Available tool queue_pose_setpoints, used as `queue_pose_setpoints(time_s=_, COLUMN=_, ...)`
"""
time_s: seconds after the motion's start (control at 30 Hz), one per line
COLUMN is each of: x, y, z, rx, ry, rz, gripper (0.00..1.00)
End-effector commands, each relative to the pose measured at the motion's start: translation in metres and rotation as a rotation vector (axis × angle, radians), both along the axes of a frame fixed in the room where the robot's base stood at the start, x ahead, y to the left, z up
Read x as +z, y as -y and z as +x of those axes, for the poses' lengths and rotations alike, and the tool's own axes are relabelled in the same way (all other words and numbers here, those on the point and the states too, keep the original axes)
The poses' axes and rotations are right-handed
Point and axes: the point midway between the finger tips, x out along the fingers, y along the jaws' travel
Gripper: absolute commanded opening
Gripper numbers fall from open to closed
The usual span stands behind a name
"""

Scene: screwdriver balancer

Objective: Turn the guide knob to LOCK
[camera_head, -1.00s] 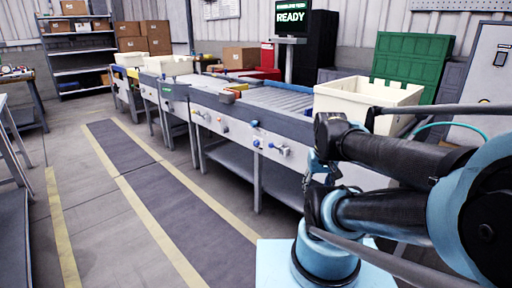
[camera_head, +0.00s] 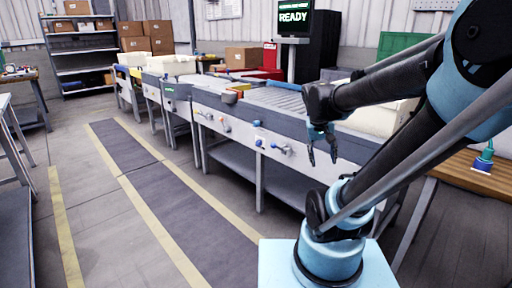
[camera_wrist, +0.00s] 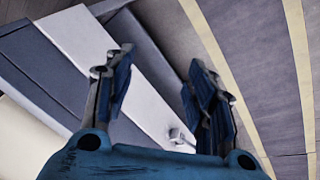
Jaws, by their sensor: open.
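The conveyor's pale side panel (camera_head: 240,131) carries several controls. They include a blue knob (camera_head: 258,142), a metal lever-like control (camera_head: 281,149) to its right, and smaller knobs (camera_head: 226,126) further left. No label is readable, so I cannot tell which is the guide knob. My gripper (camera_head: 322,161) is open and empty, pointing down to the right of these controls and apart from them. In the wrist view, my gripper's blue fingers (camera_wrist: 160,65) are spread, with a pale panel between them. A small metal control (camera_wrist: 181,136) on that panel shows near the right finger.
A screen (camera_head: 293,18) reading READY stands behind the conveyor. A wooden table (camera_head: 460,172) with a teal-and-blue item (camera_head: 484,160) is at right. A cream bin (camera_head: 375,119) is partly behind my arm. The floor mat (camera_head: 185,215) in front is clear.

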Motion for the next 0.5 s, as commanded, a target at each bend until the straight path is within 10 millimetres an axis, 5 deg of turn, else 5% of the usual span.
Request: queue_pose_setpoints(time_s=0.5, x=0.036, y=-0.012, z=0.135, rx=-0.095, ry=0.088, rz=-0.204, gripper=0.5)
